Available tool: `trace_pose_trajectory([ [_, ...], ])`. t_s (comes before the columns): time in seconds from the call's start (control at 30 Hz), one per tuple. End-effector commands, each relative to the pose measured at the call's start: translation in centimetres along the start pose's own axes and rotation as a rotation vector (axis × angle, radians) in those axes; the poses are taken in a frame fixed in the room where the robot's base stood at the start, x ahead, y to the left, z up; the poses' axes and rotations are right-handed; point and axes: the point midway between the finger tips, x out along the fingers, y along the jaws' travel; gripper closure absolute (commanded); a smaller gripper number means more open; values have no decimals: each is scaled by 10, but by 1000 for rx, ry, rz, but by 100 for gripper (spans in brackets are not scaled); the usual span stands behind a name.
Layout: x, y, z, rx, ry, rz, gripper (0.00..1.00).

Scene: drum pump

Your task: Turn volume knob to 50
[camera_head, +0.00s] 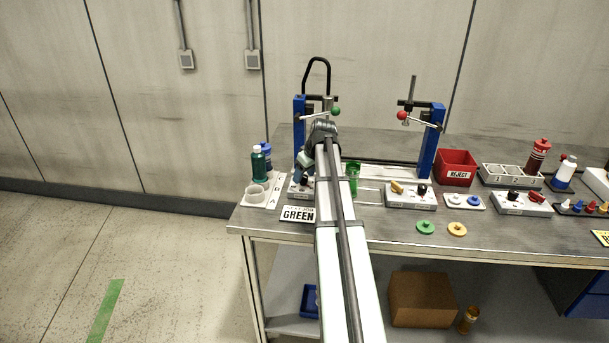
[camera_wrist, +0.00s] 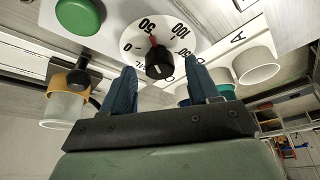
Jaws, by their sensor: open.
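The black volume knob (camera_wrist: 160,65) sits on a round white dial marked 0, 50 and 100 (camera_wrist: 192,42) in the wrist view. A red mark at the knob's edge points toward the 50; I cannot tell whether it belongs to the knob or the dial. My gripper (camera_wrist: 160,72) is open, its two blue fingers apart on either side of the knob, with visible gaps to it.
A green button (camera_wrist: 80,15) is beside the dial. In the head view, a GREEN sign (camera_head: 298,214) and a green bottle (camera_head: 258,165) are close by.

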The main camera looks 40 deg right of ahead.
Motion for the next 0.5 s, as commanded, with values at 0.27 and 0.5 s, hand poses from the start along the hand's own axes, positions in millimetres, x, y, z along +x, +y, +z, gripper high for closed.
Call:
trace_pose_trajectory([
  [0.27, -41, 0, 0, 0, 2, 2, 40],
  [0.5, -84, 0, 0, 0, 1, 1, 40],
])
